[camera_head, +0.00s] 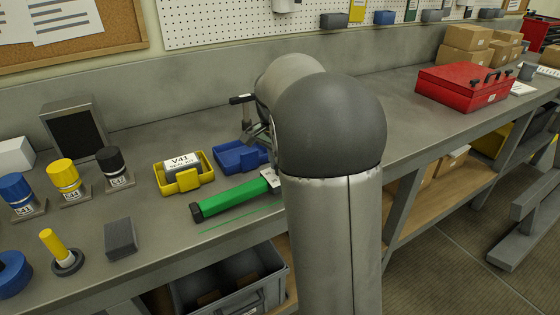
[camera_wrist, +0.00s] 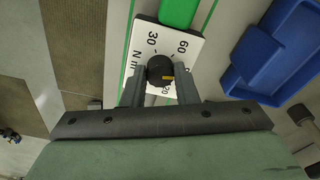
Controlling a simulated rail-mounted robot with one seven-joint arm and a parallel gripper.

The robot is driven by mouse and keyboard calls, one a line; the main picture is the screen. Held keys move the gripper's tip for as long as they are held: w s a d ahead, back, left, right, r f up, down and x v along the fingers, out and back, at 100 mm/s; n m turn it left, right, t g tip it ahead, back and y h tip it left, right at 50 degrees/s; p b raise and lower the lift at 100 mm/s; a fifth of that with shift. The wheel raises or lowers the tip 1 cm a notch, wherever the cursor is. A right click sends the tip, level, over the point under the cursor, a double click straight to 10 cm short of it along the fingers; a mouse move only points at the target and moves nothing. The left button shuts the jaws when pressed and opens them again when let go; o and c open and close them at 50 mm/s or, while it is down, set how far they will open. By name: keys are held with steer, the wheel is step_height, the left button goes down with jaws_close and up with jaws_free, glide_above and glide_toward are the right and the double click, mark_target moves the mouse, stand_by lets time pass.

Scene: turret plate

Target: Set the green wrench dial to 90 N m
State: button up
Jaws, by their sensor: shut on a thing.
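The green wrench (camera_head: 232,200) lies on the bench; its dial end is partly hidden behind my arm. In the wrist view its green handle (camera_wrist: 179,12) meets a white dial plate (camera_wrist: 140,48) marked 30, 60 and N m, with part of another number ending in 20 at the bottom. My gripper (camera_wrist: 160,73) is shut on the black dial knob (camera_wrist: 158,66), one finger on each side. The knob's yellow mark points right and slightly down, past the 60. No 90 is visible; the right finger covers that part of the plate.
A blue tray (camera_wrist: 270,50) lies close to the right of the wrench in the wrist view. A yellow tray (camera_head: 186,181) with a V41 part stands behind the wrench. The bench's front edge runs close by.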

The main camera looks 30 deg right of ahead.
steer(key=shift+m, duration=1.1)
steer(key=o, duration=1)
step_height(320, 180, up, 17)
steer(key=a+p, duration=0.1)
steer(key=a, duration=0.1)
steer(key=shift+s+r, duration=0.2)
steer(key=shift+s+f, duration=0.1)
steer(key=s+a+f+n, duration=0.4)
steer(key=s+f+n, duration=0.1)
steer(key=s+f, duration=0.2)
steer(key=s+a+f+n+y, duration=0.1)
steer(key=s+a+f+n, duration=0.4)
steer(key=s+f, duration=0.2)
steer(key=s+a+f+n, duration=0.4)
steer(key=s+f, duration=0.4)
steer(key=s, duration=0.3)
steer(key=shift+a+n+p, duration=0.25)
steer(key=shift+n+p, duration=0.15)
steer(key=shift+n, duration=0.5)
